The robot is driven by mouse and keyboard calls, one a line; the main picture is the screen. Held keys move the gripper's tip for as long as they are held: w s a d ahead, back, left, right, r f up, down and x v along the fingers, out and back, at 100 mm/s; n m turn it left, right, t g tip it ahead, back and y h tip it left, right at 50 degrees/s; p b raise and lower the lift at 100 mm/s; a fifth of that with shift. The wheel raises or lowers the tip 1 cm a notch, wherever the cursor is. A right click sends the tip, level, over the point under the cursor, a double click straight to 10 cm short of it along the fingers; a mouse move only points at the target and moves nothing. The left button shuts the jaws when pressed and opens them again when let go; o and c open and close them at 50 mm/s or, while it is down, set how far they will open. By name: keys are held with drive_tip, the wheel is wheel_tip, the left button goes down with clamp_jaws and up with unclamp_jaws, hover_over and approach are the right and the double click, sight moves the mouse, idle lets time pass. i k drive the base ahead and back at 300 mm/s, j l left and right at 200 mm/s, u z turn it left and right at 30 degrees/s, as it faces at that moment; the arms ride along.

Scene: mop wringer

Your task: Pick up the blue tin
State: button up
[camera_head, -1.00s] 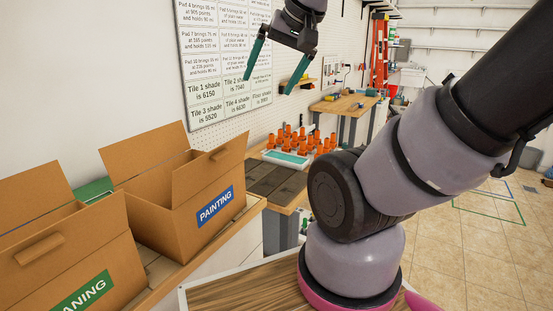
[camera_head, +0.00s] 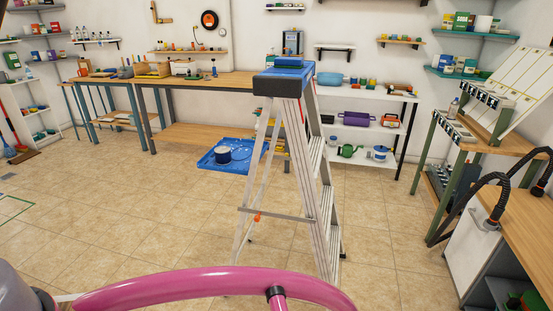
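A dark blue, round tin-like vessel (camera_head: 223,155) stands in a blue tray (camera_head: 257,148) on the floor, left of the stepladder. A smaller blue and white tin (camera_head: 380,153) stands on the low white shelf at the back right. I cannot tell from this distance which of them is the blue tin. My gripper is out of view; only a bit of my arm shows at the lower left corner.
An aluminium stepladder (camera_head: 318,190) with a blue top stands close in front. A wooden bench (camera_head: 205,80) and white shelves (camera_head: 365,90) line the back wall. Racks and a wooden counter (camera_head: 525,205) are at right. Tiled floor (camera_head: 130,200) is clear at left.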

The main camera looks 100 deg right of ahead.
sight(222, 153)
drive_tip(key=z, duration=3.25)
drive_tip(key=i+j, duration=0.15)
drive_tip(key=j, duration=0.2)
drive_tip(key=i+j+z, duration=0.2)
drive_tip(key=j, duration=0.2)
drive_tip(key=i+j+z, duration=0.1)
drive_tip(key=j+z, duration=0.15)
drive_tip(key=j, duration=0.2)
drive_tip(key=i+j+z, duration=0.2)
drive_tip(key=j, duration=0.25)
drive_tip(key=i+l+z, duration=0.1)
drive_tip(key=z, duration=0.15)
drive_tip(key=i+z, duration=0.3)
